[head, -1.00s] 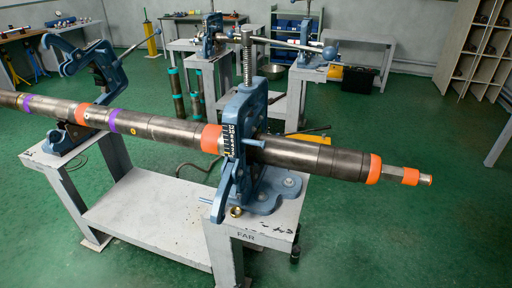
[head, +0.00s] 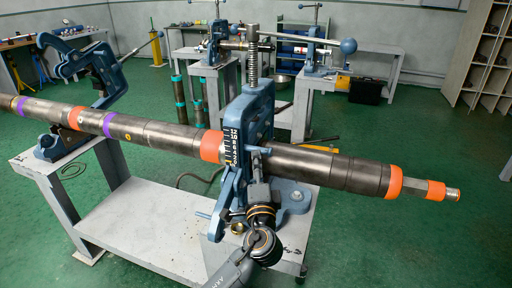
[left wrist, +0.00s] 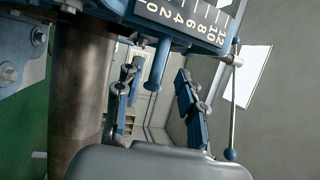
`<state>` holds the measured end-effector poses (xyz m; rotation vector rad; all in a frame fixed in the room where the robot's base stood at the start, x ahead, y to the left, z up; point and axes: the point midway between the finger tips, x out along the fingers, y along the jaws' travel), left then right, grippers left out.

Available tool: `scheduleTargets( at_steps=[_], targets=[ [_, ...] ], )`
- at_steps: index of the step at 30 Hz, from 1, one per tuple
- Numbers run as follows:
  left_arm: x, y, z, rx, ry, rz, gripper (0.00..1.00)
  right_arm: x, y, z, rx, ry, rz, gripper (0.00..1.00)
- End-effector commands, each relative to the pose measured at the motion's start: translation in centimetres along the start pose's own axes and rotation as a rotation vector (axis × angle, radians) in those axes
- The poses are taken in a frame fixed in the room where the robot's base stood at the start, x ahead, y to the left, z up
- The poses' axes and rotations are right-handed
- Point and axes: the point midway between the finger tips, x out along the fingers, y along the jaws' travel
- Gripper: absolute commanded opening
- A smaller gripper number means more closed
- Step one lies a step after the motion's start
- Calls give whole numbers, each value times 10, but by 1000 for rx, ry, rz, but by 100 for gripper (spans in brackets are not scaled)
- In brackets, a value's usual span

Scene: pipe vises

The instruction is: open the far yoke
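The far yoke (head: 258,105) is a blue upright frame with a tall screw (head: 253,55) and a ball-ended bar (head: 310,47) on top. It stands closed over the long pipe (head: 320,167). A numbered black scale (head: 232,147) is on its side, and a blue pin (head: 258,150) sticks out below it. My left gripper (head: 258,172) is in front of the yoke, just under the pin. In the left wrist view the gripper (left wrist: 160,84) is open, with the pin (left wrist: 160,65) between its spread fingers and no visible grip. My right gripper is not in view.
The long pipe with orange and purple bands crosses the grey bench (head: 150,235) and sticks out to the right. A second blue vise (head: 85,65) at the left has its yoke swung up. More vises (head: 225,45) stand on benches behind. The green floor (head: 400,240) at right is clear.

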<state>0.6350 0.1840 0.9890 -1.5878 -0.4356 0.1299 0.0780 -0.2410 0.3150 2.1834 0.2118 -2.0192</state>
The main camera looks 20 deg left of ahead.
Motion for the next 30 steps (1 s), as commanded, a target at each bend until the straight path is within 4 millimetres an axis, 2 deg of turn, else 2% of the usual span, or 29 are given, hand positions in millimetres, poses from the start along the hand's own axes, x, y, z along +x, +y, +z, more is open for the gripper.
scheduleTargets(
  at_steps=[3, 9, 15, 22, 23, 28, 30],
  targets=[
    [26, -2, 0, 2, 0, -2, 39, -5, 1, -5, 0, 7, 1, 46],
    [53, -1, 0, 1, 1, 0, 39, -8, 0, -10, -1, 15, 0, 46],
    [63, 0, 0, -1, 0, 1, 39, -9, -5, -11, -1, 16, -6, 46],
    [63, 1, 0, -1, 1, 1, 39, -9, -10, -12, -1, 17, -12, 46],
    [63, 1, 0, -1, 1, 1, 35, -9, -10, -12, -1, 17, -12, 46],
    [63, 1, 0, -1, 1, 2, 1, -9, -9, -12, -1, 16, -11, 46],
    [63, 1, 0, -1, 1, 2, 0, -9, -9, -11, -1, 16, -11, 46]
  ],
)
